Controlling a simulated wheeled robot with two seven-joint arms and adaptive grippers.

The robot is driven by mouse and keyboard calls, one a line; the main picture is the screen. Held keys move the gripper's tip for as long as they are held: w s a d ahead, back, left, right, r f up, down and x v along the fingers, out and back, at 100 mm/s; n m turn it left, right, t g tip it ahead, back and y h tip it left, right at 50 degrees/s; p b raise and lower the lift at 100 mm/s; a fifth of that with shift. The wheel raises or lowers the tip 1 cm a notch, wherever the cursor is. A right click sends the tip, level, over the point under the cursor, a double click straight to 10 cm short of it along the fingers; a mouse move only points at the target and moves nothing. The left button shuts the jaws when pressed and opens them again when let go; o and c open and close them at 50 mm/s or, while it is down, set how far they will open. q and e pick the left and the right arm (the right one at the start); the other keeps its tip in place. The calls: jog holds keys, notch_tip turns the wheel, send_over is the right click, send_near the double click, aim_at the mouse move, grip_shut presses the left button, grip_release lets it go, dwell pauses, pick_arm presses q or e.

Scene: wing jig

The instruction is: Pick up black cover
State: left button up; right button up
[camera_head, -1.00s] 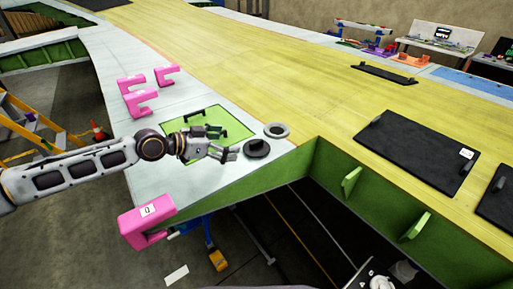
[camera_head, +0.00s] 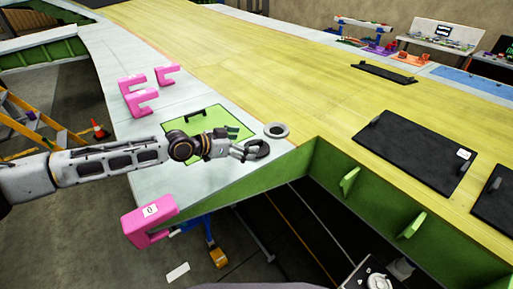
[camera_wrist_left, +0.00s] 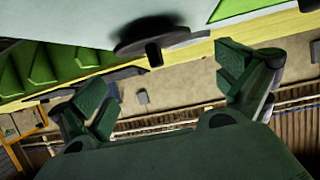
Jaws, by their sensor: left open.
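The black cover (camera_head: 262,152) is a round dark disc with a raised handle. It lies on the pale edge strip of the wing near its front corner. My left gripper (camera_head: 248,150) is at its left side in the head view, overlapping part of it. In the left wrist view the cover (camera_wrist_left: 140,38) is ahead of the fingers, its handle block pointing toward them. The left gripper (camera_wrist_left: 165,90) has its fingers spread wide with nothing between them. I cannot tell whether a finger touches the cover. My right gripper is not in view.
A grey ring (camera_head: 276,130) lies just behind the cover. A green panel (camera_head: 205,122) is left of it. Pink clamps (camera_head: 140,95) stand on the strip, and another pink clamp (camera_head: 150,221) is on the near edge. Black panels (camera_head: 415,150) lie on the yellow wing.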

aim_at(255, 142)
pick_arm(q)
jog(key=shift+d, duration=0.15)
dwell(0.3)
jog(key=shift+w+d, duration=0.1)
jog(key=shift+w, duration=0.05)
jog(key=shift+p+x, duration=0.65)
jog(key=shift+x, duration=0.2)
jog(key=shift+p+x, duration=0.5)
jog(key=shift+x, duration=1)
jog(key=shift+f, duration=0.2)
jog(key=c, duration=0.8)
jog(key=shift+r, duration=0.15)
